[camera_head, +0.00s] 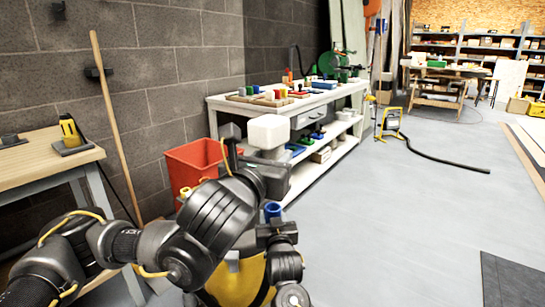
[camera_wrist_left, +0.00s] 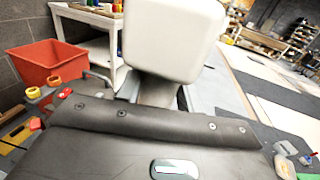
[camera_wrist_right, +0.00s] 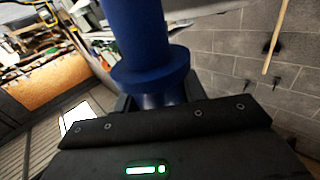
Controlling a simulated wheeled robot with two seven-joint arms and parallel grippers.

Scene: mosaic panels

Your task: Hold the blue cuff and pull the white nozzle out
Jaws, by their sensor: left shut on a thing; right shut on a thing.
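The white nozzle (camera_head: 270,131) is a blocky, rounded piece. My left gripper (camera_head: 266,172) is shut on its narrower grey-white lower part. The nozzle also fills the upper middle of the left wrist view (camera_wrist_left: 172,40). The blue cuff (camera_head: 272,211) shows below my left gripper in the head view. My right gripper (camera_head: 274,232) is shut on it. In the right wrist view the cuff (camera_wrist_right: 150,78) is a dark blue tube with a wide collar, between the fingers. My left gripper and wrist hide the space between nozzle and cuff, so I cannot tell whether they touch.
A yellow and black machine (camera_head: 240,280) stands low in front of me. A red bin (camera_head: 196,163) stands behind my left arm, beside a white workbench (camera_head: 300,122) with several small items. A wooden table (camera_head: 40,152) is at the left.

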